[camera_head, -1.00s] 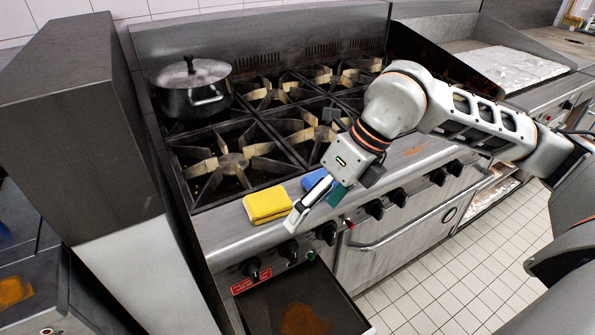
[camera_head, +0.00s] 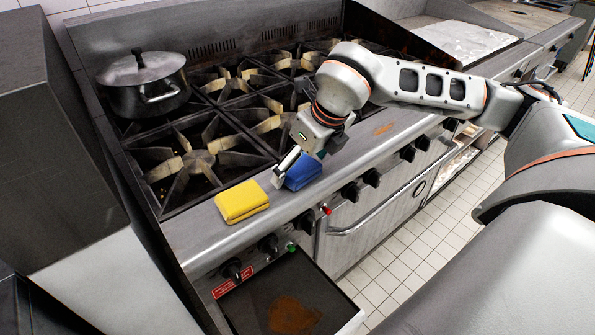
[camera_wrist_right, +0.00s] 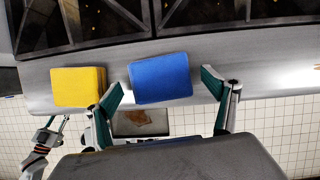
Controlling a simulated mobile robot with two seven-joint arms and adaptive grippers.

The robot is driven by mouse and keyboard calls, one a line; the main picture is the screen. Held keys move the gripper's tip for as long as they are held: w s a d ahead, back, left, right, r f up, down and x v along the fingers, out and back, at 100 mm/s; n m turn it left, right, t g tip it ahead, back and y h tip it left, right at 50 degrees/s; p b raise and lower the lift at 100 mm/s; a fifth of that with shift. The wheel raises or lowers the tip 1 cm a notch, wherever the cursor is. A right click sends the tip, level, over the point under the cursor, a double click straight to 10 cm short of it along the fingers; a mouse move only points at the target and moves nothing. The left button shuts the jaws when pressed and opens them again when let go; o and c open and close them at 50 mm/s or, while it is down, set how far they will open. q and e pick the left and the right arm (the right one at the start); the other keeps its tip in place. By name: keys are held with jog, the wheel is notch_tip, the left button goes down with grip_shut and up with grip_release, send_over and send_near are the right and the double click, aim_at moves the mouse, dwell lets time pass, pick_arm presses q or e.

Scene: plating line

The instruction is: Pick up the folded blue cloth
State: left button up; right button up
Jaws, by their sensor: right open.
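The folded blue cloth (camera_head: 304,171) lies on the steel front ledge of the stove, to the right of a folded yellow cloth (camera_head: 241,201). My right gripper (camera_head: 298,172) is over the blue cloth, and its near finger hides part of it in the head view. In the right wrist view the blue cloth (camera_wrist_right: 160,78) sits between the two open fingers of my right gripper (camera_wrist_right: 168,88), with a gap on each side. I cannot tell whether the fingertips touch the ledge. My left gripper does not show in the head view; an arm at the lower left of the wrist view (camera_wrist_right: 45,145) looks like mine.
The yellow cloth lies close beside the left finger in the wrist view (camera_wrist_right: 79,87). Burner grates (camera_head: 196,163) and a lidded pot (camera_head: 146,86) are behind the ledge. Control knobs (camera_head: 268,244) line the stove front. The ledge is clear to the right.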

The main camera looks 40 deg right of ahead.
aim_at(300, 167)
jog(key=shift+w+f, duration=0.15)
jog(key=shift+f, duration=0.25)
pick_arm(q)
jog(key=shift+w+a, duration=0.1)
jog(key=shift+w, duration=0.05)
pick_arm(e)
jog(key=c, duration=1.2)
jog(key=shift+r, duration=0.15)
pick_arm(q)
jog(key=shift+s+d+r+p, duration=0.2)
jog(key=shift+r+p, duration=0.25)
jog(key=shift+p, duration=0.35)
jog(key=shift+s+d+r+p, duration=0.15)
jog(key=shift+r+p, duration=0.3)
jog(key=shift+p, duration=0.3)
pick_arm(e)
jog(key=shift+r, duration=9.95)
